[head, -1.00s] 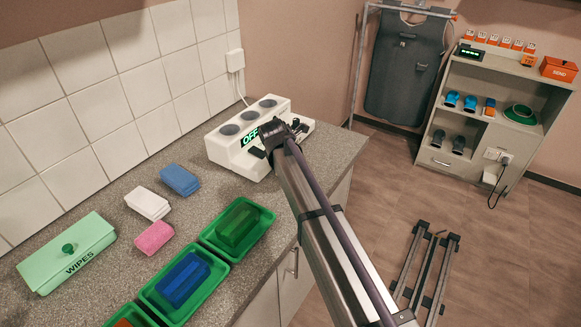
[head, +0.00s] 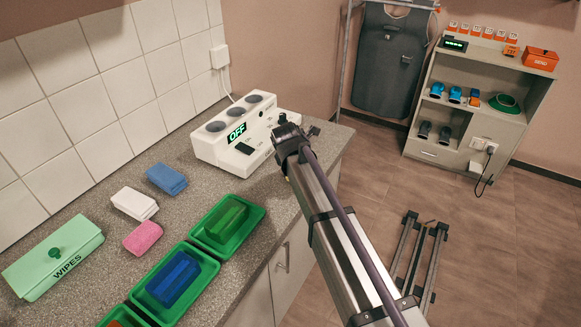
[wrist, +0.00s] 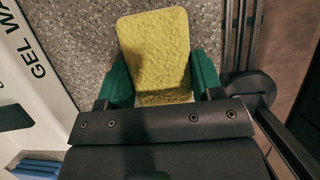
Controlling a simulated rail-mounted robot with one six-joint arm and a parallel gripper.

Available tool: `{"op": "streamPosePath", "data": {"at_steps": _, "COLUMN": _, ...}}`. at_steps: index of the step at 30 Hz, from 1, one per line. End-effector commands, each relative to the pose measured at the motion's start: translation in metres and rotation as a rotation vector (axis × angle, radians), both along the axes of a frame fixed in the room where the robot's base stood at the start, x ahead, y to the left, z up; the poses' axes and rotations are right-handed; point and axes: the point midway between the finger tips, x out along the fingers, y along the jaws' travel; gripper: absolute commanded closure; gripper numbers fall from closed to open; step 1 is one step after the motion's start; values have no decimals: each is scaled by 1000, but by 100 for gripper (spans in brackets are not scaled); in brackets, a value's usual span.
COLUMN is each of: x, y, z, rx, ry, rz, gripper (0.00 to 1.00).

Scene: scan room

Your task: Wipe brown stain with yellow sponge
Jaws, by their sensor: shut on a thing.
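A yellow sponge (wrist: 155,55) is between the green fingertips of my gripper (wrist: 160,78) in the wrist view. The gripper is shut on it, and its flat face shows above the speckled counter top (wrist: 85,40). In the head view my arm hides most of the gripper, beside the right end of the white gel warmer. No brown stain is visible in either view. I cannot tell whether the sponge touches the counter.
The white gel warmer (head: 212,150) stands close left of my arm. A shelf (head: 425,112) stands at the far right.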

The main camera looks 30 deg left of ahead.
Motion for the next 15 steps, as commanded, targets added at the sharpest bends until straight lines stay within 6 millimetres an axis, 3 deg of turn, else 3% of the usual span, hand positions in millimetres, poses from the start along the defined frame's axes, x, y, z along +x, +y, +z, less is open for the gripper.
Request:
{"op": "streamPosePath", "data": {"at_steps": 8, "x": 0, "y": 0, "z": 2, "rx": 2, "ry": -1, "rz": 2, "gripper": 59}}
{"op": "streamPosePath", "data": {"at_steps": 15, "x": 0, "y": 1, "z": 31, "rx": 2, "ry": -1, "rz": 2, "gripper": 59}}
